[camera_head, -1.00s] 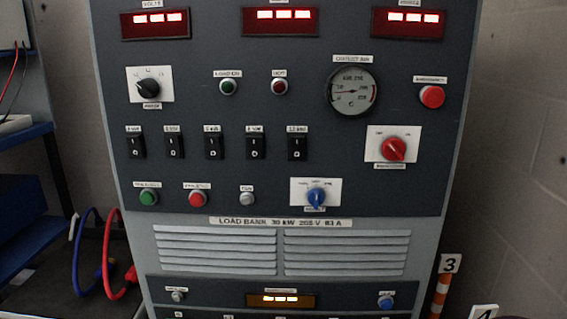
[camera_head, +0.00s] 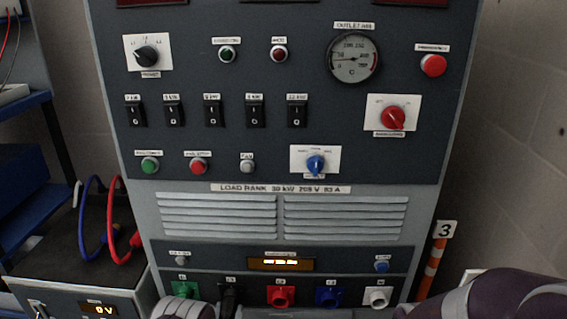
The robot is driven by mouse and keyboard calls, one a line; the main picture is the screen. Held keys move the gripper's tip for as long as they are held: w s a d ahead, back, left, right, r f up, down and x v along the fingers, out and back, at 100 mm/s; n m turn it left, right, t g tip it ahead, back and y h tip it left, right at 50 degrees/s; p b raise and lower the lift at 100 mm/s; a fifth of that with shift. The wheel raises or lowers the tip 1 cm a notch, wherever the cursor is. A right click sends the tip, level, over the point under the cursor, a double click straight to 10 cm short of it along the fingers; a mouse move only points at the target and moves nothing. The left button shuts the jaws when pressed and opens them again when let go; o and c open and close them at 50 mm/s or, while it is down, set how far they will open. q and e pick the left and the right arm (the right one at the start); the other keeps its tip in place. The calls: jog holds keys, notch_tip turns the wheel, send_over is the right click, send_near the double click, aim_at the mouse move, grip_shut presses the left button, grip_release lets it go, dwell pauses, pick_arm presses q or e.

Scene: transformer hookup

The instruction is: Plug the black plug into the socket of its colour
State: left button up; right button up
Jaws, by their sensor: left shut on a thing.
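A row of coloured sockets runs along the bottom of the load bank: green (camera_head: 185,289), a dark one in second place, red (camera_head: 281,296), blue (camera_head: 328,297) and white (camera_head: 377,297). My left gripper (camera_head: 229,303) is at the bottom edge, low in front of the dark second place, and mostly cut off. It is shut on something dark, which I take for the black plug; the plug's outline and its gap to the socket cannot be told. My right arm shows at the lower right, but its gripper is out of view.
The load bank panel (camera_head: 285,120) fills the middle, with switches, knobs and a gauge (camera_head: 353,58). A red cable (camera_head: 112,225) and a blue cable (camera_head: 86,225) loop over a unit at the left. An orange-and-white post (camera_head: 433,265) marked 3 stands at the right.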

pick_arm(q)
jog(key=o, duration=1.3)
jog(key=shift+w+r, duration=0.45)
jog(key=shift+r, duration=0.05)
jog(key=shift+o, duration=0.2)
jog(key=shift+s+f+p, duration=0.1)
jog(key=shift+s+p, duration=0.3)
jog(key=shift+s, duration=0.25)
jog(key=s, duration=0.3)
jog(key=shift+f+p, duration=0.2)
jog(key=shift+p, duration=0.2)
jog(key=shift+s+a+f, duration=0.1)
jog(key=shift+s, duration=0.4)
jog(key=s+p, duration=0.7)
jog(key=s, duration=0.5)
jog(key=shift+s+a, duration=0.2)
jog(key=shift+s, duration=0.15)
